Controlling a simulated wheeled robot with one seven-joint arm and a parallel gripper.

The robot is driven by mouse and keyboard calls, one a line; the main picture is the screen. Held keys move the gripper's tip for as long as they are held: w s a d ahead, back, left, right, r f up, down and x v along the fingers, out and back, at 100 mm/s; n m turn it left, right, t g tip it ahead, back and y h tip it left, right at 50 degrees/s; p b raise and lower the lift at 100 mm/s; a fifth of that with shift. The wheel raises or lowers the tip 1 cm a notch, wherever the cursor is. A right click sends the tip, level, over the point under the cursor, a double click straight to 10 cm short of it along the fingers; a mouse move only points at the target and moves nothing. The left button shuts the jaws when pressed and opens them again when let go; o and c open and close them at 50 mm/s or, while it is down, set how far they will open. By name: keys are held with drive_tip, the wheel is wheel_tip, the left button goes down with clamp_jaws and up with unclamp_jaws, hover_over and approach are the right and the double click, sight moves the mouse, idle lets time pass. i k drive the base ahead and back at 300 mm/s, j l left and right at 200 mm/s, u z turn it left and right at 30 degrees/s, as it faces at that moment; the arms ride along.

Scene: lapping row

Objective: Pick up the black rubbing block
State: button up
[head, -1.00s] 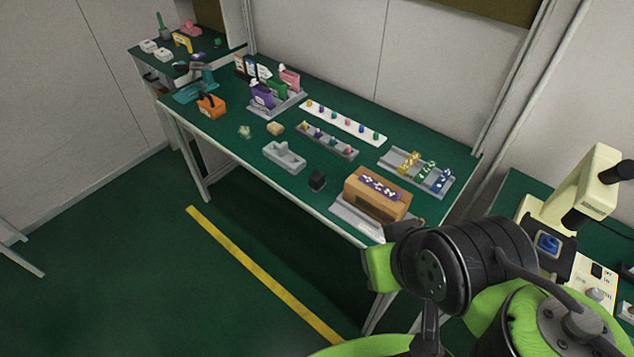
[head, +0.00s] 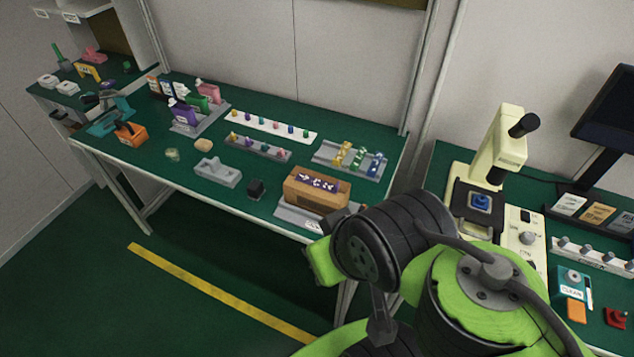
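The black rubbing block (head: 256,188) is a small dark cube-like block. It stands on the green bench top near the front edge, between a grey holder (head: 218,172) on its left and a brown wooden box (head: 316,190) on its right. It touches neither, as far as I can see. My arm fills the lower right of the head view, to the right of the block and in front of the bench. My gripper itself cannot be made out, so its state does not show.
The wooden box on a grey base has a purple top with white marks. Behind are a white strip (head: 272,126) and grey trays (head: 350,160) of small coloured parts. An orange caddy (head: 130,134) stands left. A microscope (head: 490,165) stands on the right bench. Open floor lies in front.

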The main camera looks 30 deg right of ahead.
sight(255, 189)
drive_tip(key=j+z, duration=0.1)
drive_tip(key=j, duration=0.55)
drive_tip(key=i+j+z, duration=0.2)
drive_tip(key=i+j, duration=0.15)
drive_tip(key=j, duration=0.3)
drive_tip(key=i+j, duration=0.15)
drive_tip(key=j, duration=0.2)
drive_tip(key=i+z, duration=0.3)
drive_tip(key=i, duration=0.65)
